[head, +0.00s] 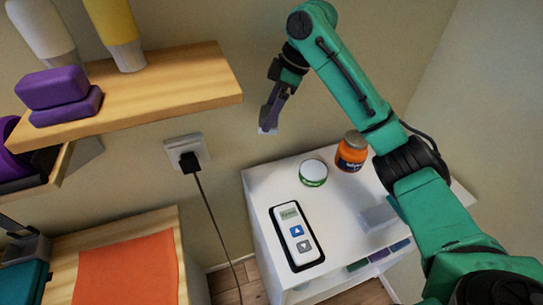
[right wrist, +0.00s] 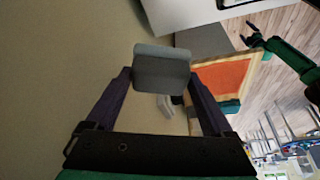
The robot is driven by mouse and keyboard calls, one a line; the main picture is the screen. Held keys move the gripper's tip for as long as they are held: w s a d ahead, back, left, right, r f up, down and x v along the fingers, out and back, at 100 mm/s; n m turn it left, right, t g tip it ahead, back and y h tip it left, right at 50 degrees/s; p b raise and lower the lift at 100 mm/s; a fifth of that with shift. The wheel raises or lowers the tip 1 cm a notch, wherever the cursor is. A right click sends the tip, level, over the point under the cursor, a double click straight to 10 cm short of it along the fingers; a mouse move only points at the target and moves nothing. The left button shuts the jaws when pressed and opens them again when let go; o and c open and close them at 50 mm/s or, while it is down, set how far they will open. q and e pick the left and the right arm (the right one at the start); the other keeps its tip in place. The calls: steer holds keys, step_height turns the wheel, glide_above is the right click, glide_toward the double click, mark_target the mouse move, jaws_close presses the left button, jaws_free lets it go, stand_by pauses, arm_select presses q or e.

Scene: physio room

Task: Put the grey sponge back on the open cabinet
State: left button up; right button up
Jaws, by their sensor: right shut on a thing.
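My right gripper (head: 268,122) hangs in front of the wall, left of and higher than the white cabinet top. It is shut on the grey sponge (right wrist: 162,68), a rounded grey block between the fingertips in the right wrist view. In the head view only a small pale part of the sponge (head: 268,130) shows below the fingers. The open cabinet (head: 262,190) is white, with an open front below its top. My left gripper (right wrist: 254,36) shows small at the upper right of the right wrist view, empty, its fingers apart.
On the cabinet top are a remote (head: 297,236), a green-rimmed tin (head: 313,172), an orange jar (head: 352,152) and a grey block (head: 378,217). A wooden shelf (head: 190,85) with purple blocks (head: 52,88) and bottles juts out left. A plugged-in cord (head: 205,205) hangs below.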

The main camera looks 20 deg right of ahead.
steer(key=shift+w+f, duration=0.15)
steer(key=shift+f, duration=0.5)
steer(key=f+p, duration=0.1)
steer(key=f, duration=0.4)
steer(key=s+f, duration=0.1)
steer(key=f, duration=0.5)
steer(key=s+f+p, duration=0.1)
steer(key=f, duration=0.5)
steer(key=shift+s+a+f+p, duration=0.15)
steer(key=shift+a+p, duration=0.15)
steer(key=shift+a, duration=0.05)
steer(key=shift+f, duration=0.1)
arm_select(q)
steer(key=shift+s+a+r, duration=0.1)
steer(key=shift+s+r, duration=0.35)
steer(key=shift+r, duration=0.2)
steer(key=shift+s+a+r, duration=0.1)
steer(key=shift+s+r, duration=0.35)
steer(key=shift+r, duration=0.15)
arm_select(e)
steer(key=o, duration=1.1)
steer(key=shift+c, duration=0.2)
arm_select(q)
steer(key=shift+f+b, duration=0.75)
steer(key=shift+b, duration=0.05)
arm_select(e)
steer(key=v, duration=1.2)
